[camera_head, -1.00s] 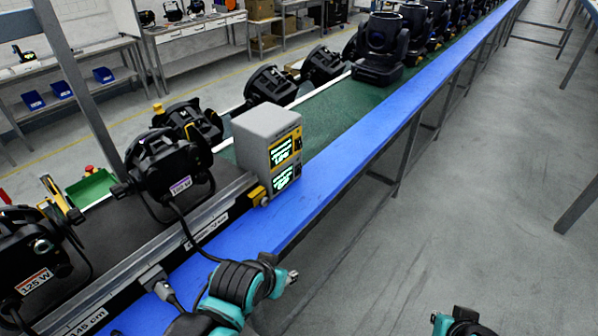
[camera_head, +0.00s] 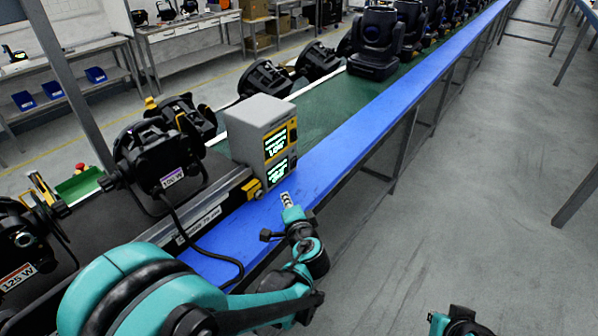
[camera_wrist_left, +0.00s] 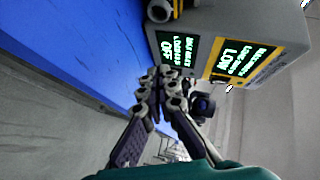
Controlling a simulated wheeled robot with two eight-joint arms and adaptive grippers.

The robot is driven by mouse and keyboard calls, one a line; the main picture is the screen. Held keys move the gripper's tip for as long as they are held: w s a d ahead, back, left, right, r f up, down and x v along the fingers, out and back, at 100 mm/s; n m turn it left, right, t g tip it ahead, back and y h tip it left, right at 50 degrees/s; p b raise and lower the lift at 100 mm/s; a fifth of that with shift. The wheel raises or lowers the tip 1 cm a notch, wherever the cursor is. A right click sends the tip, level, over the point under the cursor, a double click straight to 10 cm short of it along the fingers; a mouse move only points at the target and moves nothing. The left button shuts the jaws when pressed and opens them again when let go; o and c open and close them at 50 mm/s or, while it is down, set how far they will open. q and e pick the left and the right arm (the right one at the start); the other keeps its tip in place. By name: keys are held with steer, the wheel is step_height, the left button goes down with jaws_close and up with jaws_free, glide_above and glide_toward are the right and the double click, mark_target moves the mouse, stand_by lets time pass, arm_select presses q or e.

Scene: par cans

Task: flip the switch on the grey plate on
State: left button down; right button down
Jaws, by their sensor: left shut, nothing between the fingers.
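A grey box (camera_head: 258,118) stands at the belt's edge with two lit displays on its front. The upper display is on a yellow plate (camera_wrist_left: 217,62). The lower one is on a grey plate (camera_head: 277,184), also in the left wrist view (camera_wrist_left: 188,41), where its screen ends in "OFF". The switch on the grey plate cannot be made out; the fingers cover part of that area in the wrist view. My left gripper (camera_head: 288,203) is shut and empty, just in front of and below the box; its fingertips (camera_wrist_left: 166,77) show near the grey plate. My right gripper (camera_head: 457,323) is cut off at the bottom edge.
The blue rail (camera_head: 350,160) runs along the conveyor under the box. Black lamps (camera_head: 160,160) stand left of the box, one with a cable hanging by my left arm. More lamps (camera_head: 375,45) stand farther along. The floor at right is clear.

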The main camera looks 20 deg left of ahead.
arm_select(q)
steer(key=w+d+m+t, duration=0.1)
steer(key=d+m, duration=0.1)
steer(key=w+d+f+m+t+b, duration=0.1)
steer(key=w+d+m+t, duration=0.1)
steer(key=w+d+f+m+t, duration=0.1)
steer(key=d, duration=0.1)
steer(key=shift+w+d+m+t, duration=0.2)
steer(key=shift+d+m+t, duration=0.2)
steer(key=b, duration=0.2)
glide_toward(295, 163)
steer(key=w, duration=0.1)
steer(key=w+d, duration=0.1)
steer(key=w, duration=0.1)
steer(key=w+r, duration=0.1)
steer(key=w, duration=0.1)
steer(key=shift+w+d, duration=0.1)
steer(key=shift+d, duration=0.25)
steer(key=shift+w+a+r, duration=0.1)
steer(key=shift+w+a, duration=0.05)
steer(key=shift+a, duration=0.45)
steer(key=shift+w+a+r, duration=0.1)
steer(key=shift+w+a, duration=0.05)
steer(key=shift+a, duration=0.45)
steer(key=shift+w+a+r, duration=0.15)
steer(key=shift+w+a, duration=0.05)
steer(key=shift+a, duration=0.35)
